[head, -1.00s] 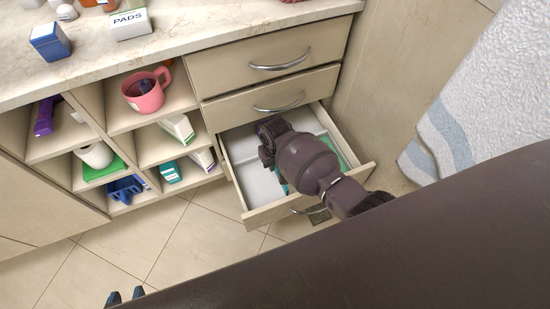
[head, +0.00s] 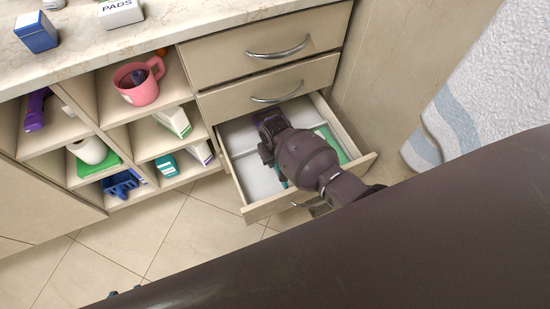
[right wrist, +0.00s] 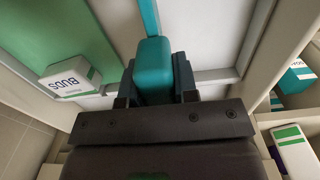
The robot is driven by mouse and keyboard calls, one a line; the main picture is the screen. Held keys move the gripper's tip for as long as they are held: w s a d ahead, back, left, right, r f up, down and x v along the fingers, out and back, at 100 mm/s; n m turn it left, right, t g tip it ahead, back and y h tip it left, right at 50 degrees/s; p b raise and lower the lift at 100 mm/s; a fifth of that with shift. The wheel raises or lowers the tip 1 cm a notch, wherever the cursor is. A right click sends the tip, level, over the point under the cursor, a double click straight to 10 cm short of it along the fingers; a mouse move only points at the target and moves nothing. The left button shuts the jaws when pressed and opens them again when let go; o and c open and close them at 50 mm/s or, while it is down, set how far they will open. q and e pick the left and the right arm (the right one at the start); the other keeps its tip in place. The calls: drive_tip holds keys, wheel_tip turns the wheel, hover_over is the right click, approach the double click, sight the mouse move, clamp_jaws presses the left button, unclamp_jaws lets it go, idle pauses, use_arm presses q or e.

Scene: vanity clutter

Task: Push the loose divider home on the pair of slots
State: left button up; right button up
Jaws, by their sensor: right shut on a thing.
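My right gripper (head: 268,125) reaches down into the open bottom drawer (head: 250,211). In the right wrist view, my right gripper (right wrist: 155,88) is shut on the teal block-like grip of the divider (right wrist: 153,62). A thin teal strip runs on from it, between a green area and a pale area. In the head view my arm hides most of the divider; a little teal (head: 284,183) shows beside it. The slots cannot be made out.
A white-grey cross rail (right wrist: 216,76) spans the drawer. Shelves left of the drawer hold a pink mug (head: 138,84) and several boxes. A towel (head: 470,90) hangs at right.

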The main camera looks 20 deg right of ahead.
use_arm(q)
drive_tip(key=shift+d, duration=0.1)
drive_tip(key=shift+w+r+p, duration=0.3)
drive_tip(key=shift+r+p, duration=0.1)
drive_tip(key=shift+r, duration=0.2)
idle(1.6)
drive_tip(key=shift+s+f+b, duration=0.45)
drive_tip(key=shift+f+b, duration=0.05)
drive_tip(key=shift+f, duration=0.35)
drive_tip(key=shift+s+f+b, duration=0.4)
drive_tip(key=shift+f+b, duration=0.1)
drive_tip(key=shift+f, duration=0.3)
use_arm(e)
drive_tip(key=shift+f, duration=2.15)
drive_tip(key=o, duration=1.1)
drive_tip(key=shift+c, duration=0.2)
